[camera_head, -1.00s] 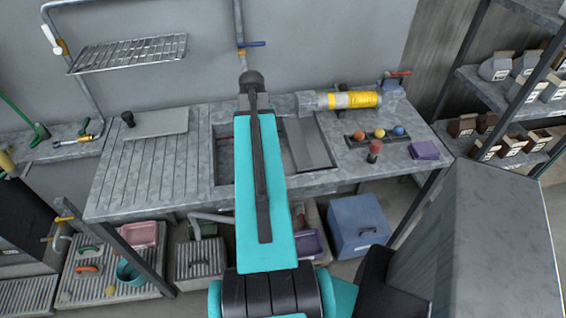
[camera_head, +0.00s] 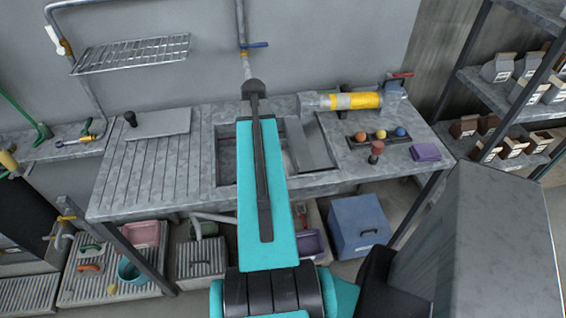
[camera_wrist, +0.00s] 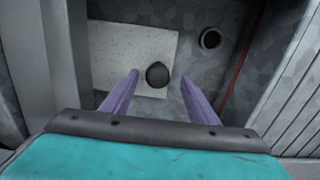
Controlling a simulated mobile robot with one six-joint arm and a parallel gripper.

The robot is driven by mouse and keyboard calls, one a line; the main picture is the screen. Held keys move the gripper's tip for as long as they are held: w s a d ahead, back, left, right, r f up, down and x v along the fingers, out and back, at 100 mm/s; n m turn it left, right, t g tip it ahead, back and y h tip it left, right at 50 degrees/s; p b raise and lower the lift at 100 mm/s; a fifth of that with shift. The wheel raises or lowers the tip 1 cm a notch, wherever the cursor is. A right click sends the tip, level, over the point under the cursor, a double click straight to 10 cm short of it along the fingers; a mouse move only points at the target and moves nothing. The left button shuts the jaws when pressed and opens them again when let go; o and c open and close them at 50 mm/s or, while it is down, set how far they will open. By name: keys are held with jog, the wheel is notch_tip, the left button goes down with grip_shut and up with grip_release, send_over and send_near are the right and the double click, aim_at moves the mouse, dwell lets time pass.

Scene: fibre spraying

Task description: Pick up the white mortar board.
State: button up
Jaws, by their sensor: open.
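The white mortar board (camera_wrist: 120,50) lies flat in the sink basin in the wrist view. It is pale and speckled, with a dark round knob (camera_wrist: 157,74) standing up near its edge. My gripper (camera_wrist: 160,80) is open, with its two purple fingers apart. In the picture the knob sits between the fingertips; the height gap cannot be told. In the head view my teal arm hides the gripper and most or all of the board.
The sink basin (camera_wrist: 225,75) has a drain hole (camera_wrist: 210,39) beside the board. A grey plate (camera_head: 310,142) spans the sink's right part. The ribbed drainboard (camera_head: 140,180) is left. A yellow-banded cylinder (camera_head: 350,101) and coloured balls (camera_head: 380,135) are right.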

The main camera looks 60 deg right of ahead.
jog(key=shift+f, duration=0.1)
jog(key=shift+s+d+f+p, duration=0.15)
jog(key=shift+f+p, duration=0.65)
jog(key=shift+f, duration=0.5)
jog(key=shift+f+p, duration=0.3)
jog(key=shift+f, duration=0.9)
jog(key=c, duration=1.4)
